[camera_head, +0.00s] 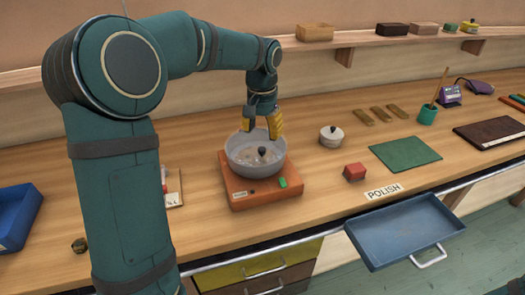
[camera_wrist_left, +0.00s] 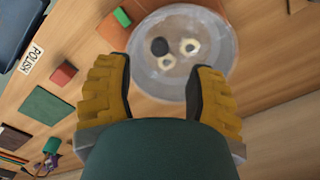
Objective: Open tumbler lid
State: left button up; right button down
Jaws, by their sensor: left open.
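The tumbler is a round grey bowl (camera_head: 237,163) on an orange-brown base (camera_head: 233,193) with a green switch. A hazy, see-through lid with a black knob (camera_head: 262,152) appears to lie over the bowl. In the left wrist view the knob (camera_wrist_left: 159,46) is dark, with two pale ring-shaped pieces beside it, seemingly under the lid. My left gripper (camera_head: 262,122) has yellow fingers and is open and empty. It points down over the back of the bowl, apart from the knob. In the left wrist view its fingers (camera_wrist_left: 160,75) stand wide apart, short of the knob.
An open blue drawer (camera_head: 400,230) juts out at the front. A shelf (camera_head: 370,38) runs along the back wall.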

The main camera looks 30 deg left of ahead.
aim_at(262, 148)
pick_arm(q)
notch_tip(262, 148, down, 6)
jog(key=shift+f+b, duration=0.15)
jog(key=shift+b, duration=0.4)
grip_shut()
